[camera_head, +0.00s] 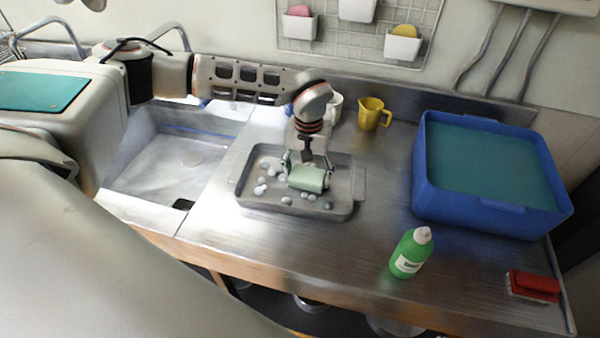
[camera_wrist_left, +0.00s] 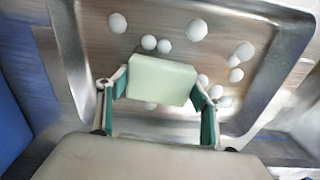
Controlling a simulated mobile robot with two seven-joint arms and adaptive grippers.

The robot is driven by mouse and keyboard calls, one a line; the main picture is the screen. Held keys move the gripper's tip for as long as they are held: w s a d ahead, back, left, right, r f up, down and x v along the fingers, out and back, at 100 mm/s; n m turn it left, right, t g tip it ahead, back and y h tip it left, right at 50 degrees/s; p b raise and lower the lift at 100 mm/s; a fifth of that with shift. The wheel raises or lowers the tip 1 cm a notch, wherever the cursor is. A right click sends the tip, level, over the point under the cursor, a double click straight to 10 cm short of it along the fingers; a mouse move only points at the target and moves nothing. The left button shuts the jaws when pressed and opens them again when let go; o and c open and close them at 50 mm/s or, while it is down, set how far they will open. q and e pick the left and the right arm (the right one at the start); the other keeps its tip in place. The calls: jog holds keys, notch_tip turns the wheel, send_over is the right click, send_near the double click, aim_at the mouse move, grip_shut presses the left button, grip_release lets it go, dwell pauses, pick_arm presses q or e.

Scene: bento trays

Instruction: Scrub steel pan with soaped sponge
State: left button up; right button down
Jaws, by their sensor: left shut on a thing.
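The steel pan (camera_head: 343,206) is a shallow rectangular tray on the metal counter, right of the sink; its rim also shows in the left wrist view (camera_wrist_left: 76,60). Several white foam blobs (camera_head: 260,190) lie in it around the sponge. The pale green sponge (camera_head: 306,178) is inside the pan area, and it shows in the left wrist view (camera_wrist_left: 161,80). My left gripper (camera_head: 305,170) is shut on the sponge, with a finger on each side. I cannot tell whether the sponge touches the pan floor. My right gripper is not in view.
A green soap bottle (camera_head: 411,252) stands near the front counter edge, and a red brush (camera_head: 533,286) lies at the right corner. A blue tub (camera_head: 490,203) of teal liquid stands right. A yellow jug (camera_head: 373,114) stands behind the pan. The sink (camera_head: 150,165) is left.

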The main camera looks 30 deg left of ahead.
aim_at(284, 180)
pick_arm(q)
jog(key=shift+w+d, duration=0.25)
jog(key=shift+d, duration=0.45)
jog(key=shift+a, duration=0.1)
jog(key=shift+s+a+f, duration=0.1)
jog(key=shift+s+a, duration=0.15)
jog(key=shift+a, duration=0.35)
jog(key=shift+s+a, duration=0.25)
jog(key=shift+a, duration=0.4)
jog(key=shift+s+a+f, duration=0.1)
jog(key=shift+s+a, duration=0.15)
jog(key=shift+a, duration=0.35)
jog(key=shift+s+a+r, duration=0.1)
jog(key=shift+s+a, duration=0.2)
jog(key=shift+a, duration=0.6)
jog(key=shift+s+a, duration=0.3)
jog(key=shift+a, duration=0.55)
jog(key=shift+r, duration=0.1)
jog(key=shift+w+d+r, duration=0.1)
jog(key=shift+r, duration=2.9)
